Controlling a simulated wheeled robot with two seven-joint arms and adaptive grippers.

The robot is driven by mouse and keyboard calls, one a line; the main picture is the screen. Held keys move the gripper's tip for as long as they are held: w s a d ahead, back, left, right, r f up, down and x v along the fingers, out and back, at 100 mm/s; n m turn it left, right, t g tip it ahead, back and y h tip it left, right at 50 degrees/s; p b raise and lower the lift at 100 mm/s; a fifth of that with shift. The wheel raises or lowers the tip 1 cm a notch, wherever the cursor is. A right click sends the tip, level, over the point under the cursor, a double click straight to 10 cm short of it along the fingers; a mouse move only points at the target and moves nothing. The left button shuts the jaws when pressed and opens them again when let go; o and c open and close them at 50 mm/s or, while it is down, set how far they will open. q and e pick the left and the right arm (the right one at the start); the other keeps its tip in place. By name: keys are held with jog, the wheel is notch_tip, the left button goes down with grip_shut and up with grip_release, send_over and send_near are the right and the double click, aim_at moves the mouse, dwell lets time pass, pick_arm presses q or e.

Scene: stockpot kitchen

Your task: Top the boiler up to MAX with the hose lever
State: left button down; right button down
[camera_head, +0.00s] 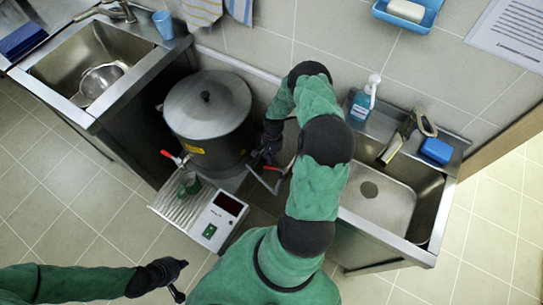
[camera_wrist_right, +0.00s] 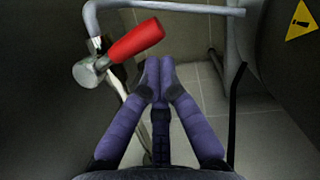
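The boiler (camera_head: 190,125) is a grey lidded pot with its lid on; its water level is not visible. A red-handled tap (camera_head: 172,156) is on its front left. My right gripper (camera_head: 268,153) is beside the boiler's right side, near a grey pipe (camera_head: 284,178). In the right wrist view, its purple fingers (camera_wrist_right: 160,66) are together with nothing seen between them. The red lever (camera_wrist_right: 136,39) there is just above and left of the fingertips, seemingly apart from them. My left gripper (camera_head: 181,279) is open and empty above the floor at the bottom.
A drip tray (camera_head: 178,212) with a red display and green button stands before the boiler. A sink with a strainer (camera_head: 100,80) is at left.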

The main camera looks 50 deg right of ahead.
jog(key=shift+s+a+n, duration=0.3)
jog(key=shift+a+n, duration=0.4)
jog(key=shift+a, duration=0.15)
jog(key=shift+r, duration=0.15)
jog(key=v, duration=1.1)
jog(key=shift+w+r, duration=0.25)
jog(key=shift+r, duration=0.1)
jog(key=shift+d, duration=0.1)
